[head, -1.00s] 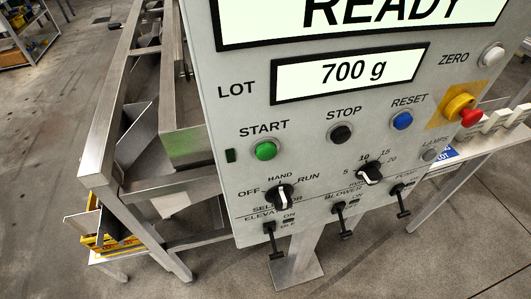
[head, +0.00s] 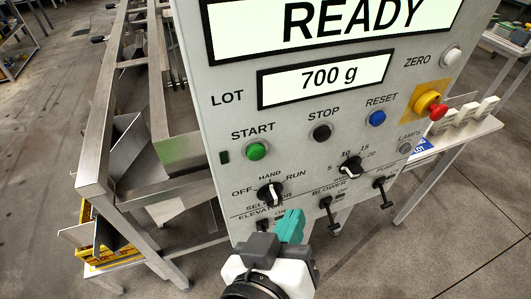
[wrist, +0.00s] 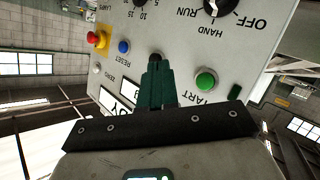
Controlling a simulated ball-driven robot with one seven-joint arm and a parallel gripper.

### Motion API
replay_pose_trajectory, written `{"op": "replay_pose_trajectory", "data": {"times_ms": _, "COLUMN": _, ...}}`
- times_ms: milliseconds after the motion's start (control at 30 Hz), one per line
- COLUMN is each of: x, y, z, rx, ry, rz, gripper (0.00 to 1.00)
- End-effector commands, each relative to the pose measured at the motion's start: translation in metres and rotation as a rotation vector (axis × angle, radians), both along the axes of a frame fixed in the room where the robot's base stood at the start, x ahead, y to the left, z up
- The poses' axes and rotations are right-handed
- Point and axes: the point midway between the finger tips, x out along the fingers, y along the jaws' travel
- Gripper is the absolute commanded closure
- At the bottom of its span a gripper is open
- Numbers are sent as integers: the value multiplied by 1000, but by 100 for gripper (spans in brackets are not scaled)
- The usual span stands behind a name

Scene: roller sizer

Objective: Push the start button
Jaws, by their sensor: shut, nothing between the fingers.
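The green start button (head: 257,151) sits on the grey control panel (head: 225,120), under the word START and left of the black stop button (head: 322,132). It also shows in the wrist view (wrist: 205,82), to the right of my fingers. My gripper (head: 290,226), with teal fingers, is low in the head view, below and right of the start button. Its fingers are shut and empty. In the wrist view the fingertips (wrist: 156,62) overlap the area of the stop button, which is mostly hidden. I cannot tell how far the tips are from the panel.
The selector knob (head: 270,194) and the blower switch (head: 326,212) stick out near my gripper. A blue reset button (head: 377,118) and a red emergency knob (head: 438,112) lie to the right. A metal frame (head: 100,150) stands left of the panel.

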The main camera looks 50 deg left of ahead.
Motion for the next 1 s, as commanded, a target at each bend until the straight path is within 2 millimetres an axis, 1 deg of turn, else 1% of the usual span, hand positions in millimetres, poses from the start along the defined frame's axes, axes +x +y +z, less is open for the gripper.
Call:
{"op": "replay_pose_trajectory", "data": {"times_ms": 33, "x": -4, "y": 5, "z": 5, "rx": 7, "ry": -9, "rz": 11, "gripper": 100}}
{"op": "replay_pose_trajectory", "data": {"times_ms": 167, "x": -8, "y": 9, "z": 9, "rx": 14, "ry": -21, "rz": 19, "gripper": 100}}
{"op": "replay_pose_trajectory", "data": {"times_ms": 467, "x": -8, "y": 9, "z": 9, "rx": 13, "ry": -20, "rz": 19, "gripper": 100}}
{"op": "replay_pose_trajectory", "data": {"times_ms": 600, "x": -6, "y": 13, "z": 9, "rx": 13, "ry": -20, "rz": 19, "gripper": 100}}
{"op": "replay_pose_trajectory", "data": {"times_ms": 767, "x": -1, "y": 27, "z": 8, "rx": 14, "ry": -19, "rz": 19, "gripper": 100}}
{"op": "replay_pose_trajectory", "data": {"times_ms": 1000, "x": 12, "y": 57, "z": 8, "rx": 15, "ry": -20, "rz": 20, "gripper": 100}}
